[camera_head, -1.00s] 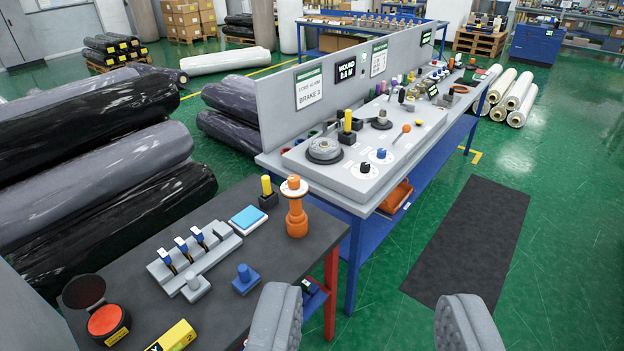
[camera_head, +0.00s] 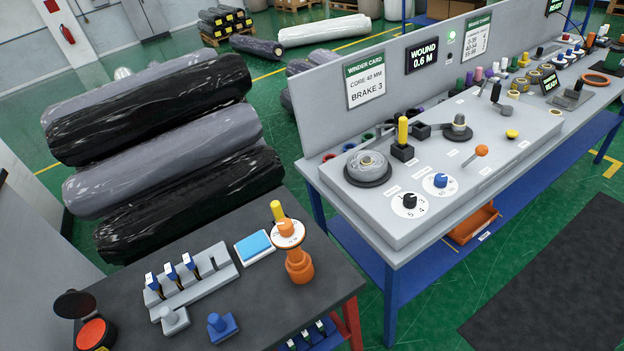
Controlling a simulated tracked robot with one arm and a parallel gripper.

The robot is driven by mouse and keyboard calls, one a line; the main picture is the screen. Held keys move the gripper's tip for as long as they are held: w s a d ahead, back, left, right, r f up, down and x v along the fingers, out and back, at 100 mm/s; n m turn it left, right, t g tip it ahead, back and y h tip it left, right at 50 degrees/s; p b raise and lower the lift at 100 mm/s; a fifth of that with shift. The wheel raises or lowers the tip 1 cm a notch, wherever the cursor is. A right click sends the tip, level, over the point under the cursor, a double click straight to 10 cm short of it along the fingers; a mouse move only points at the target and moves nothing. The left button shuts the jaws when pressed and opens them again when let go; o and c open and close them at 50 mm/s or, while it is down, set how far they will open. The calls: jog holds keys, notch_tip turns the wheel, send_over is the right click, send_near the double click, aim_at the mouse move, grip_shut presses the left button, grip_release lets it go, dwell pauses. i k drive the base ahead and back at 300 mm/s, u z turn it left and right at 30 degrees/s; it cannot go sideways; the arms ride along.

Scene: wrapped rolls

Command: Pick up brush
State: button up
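No item is clearly recognisable as a brush. On the dark table (camera_head: 262,300) at the lower left, a grey slotted rack (camera_head: 226,264) holds three slim upright items with blue tops and dark lower parts (camera_head: 171,271); whether these are brushes I cannot tell. Similar blue-and-white items (camera_head: 308,336) show on a blue shelf below the table's front edge. My gripper is out of view, so its opening and contents are hidden.
The table also bears a blue pad (camera_head: 253,246), an orange stand (camera_head: 299,266), a grey knobbed block (camera_head: 174,320), a blue knobbed block (camera_head: 221,326) and a round orange-red pad (camera_head: 94,333). A grey workbench (camera_head: 400,238) stands right. Wrapped rolls (camera_head: 165,165) are stacked behind.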

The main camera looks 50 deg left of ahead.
aim_at(275, 205)
jog(key=u, duration=0.55)
jog(key=i, duration=1.35)
jog(key=u, duration=0.85)
